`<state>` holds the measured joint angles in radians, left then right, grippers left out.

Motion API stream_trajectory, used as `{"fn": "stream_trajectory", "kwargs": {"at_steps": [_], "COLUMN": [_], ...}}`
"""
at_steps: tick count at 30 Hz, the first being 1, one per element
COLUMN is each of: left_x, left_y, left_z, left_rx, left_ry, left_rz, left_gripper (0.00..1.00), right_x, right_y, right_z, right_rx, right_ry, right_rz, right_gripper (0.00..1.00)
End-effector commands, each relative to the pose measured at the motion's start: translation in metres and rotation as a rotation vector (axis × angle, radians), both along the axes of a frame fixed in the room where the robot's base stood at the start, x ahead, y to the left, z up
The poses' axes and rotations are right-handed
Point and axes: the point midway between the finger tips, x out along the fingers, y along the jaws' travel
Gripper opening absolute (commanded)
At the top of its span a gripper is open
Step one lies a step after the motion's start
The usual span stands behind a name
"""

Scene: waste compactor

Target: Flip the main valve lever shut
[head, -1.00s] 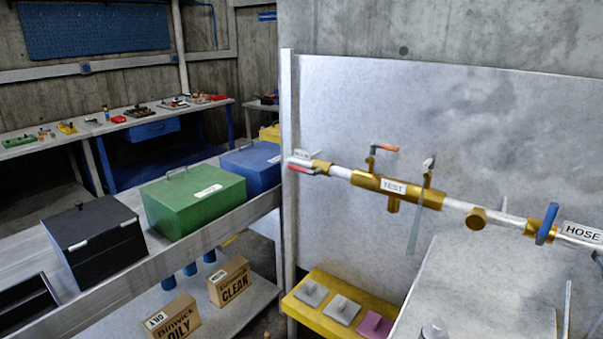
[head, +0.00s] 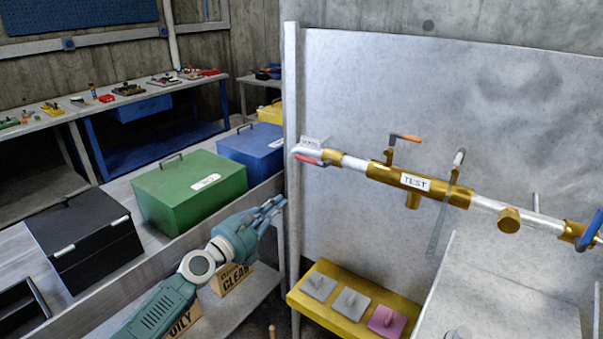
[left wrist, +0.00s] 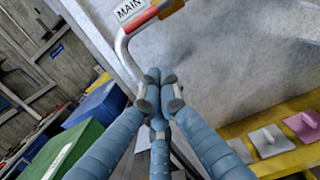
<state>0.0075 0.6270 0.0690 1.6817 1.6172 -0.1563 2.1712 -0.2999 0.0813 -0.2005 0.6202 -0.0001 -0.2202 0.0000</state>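The main valve lever (head: 308,159) has a red handle and lies roughly along the pipe at its left end, under a small white label. In the left wrist view the red handle (left wrist: 142,18) shows at the top edge beside the MAIN label (left wrist: 129,7). My left gripper (head: 277,205) is below and left of the lever, in front of the panel's left post, apart from the lever. Its fingertips (left wrist: 158,95) are drawn close together with nothing visible between them. My right gripper is not in view.
The brass pipe run with a TEST label (head: 415,182) crosses the metal panel (head: 400,100). Green (head: 190,190), blue (head: 252,148) and black (head: 85,243) boxes stand on the left. A yellow tray (head: 330,313) sits low. Space before the lever looks clear.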

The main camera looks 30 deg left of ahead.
Motion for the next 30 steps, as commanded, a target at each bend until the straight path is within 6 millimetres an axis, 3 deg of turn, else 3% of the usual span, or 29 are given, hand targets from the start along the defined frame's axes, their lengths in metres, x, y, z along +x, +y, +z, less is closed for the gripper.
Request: {"fn": "stream_trajectory", "kwargs": {"at_steps": [8, 20, 24, 30], "left_x": [0.02, 0.1, 0.104, 0.106], "left_y": [-0.002, -0.014, -0.014, -0.015], "left_z": [0.002, 0.004, 0.032, 0.043], "left_rx": [0.001, 0.001, 0.005, 0.003], "left_ry": [-0.002, -0.002, 0.0, 0.002], "left_rz": [0.001, 0.001, 0.001, 0.001], "left_gripper": [0.0, 0.0, 0.0, 0.0], "right_x": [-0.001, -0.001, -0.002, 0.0], "right_y": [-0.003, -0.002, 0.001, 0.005], "right_z": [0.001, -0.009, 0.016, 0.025], "right_rx": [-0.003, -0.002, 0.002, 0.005], "right_ry": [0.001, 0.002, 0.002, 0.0], "right_rz": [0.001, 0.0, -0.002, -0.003], "right_gripper": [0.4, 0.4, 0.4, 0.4]}}
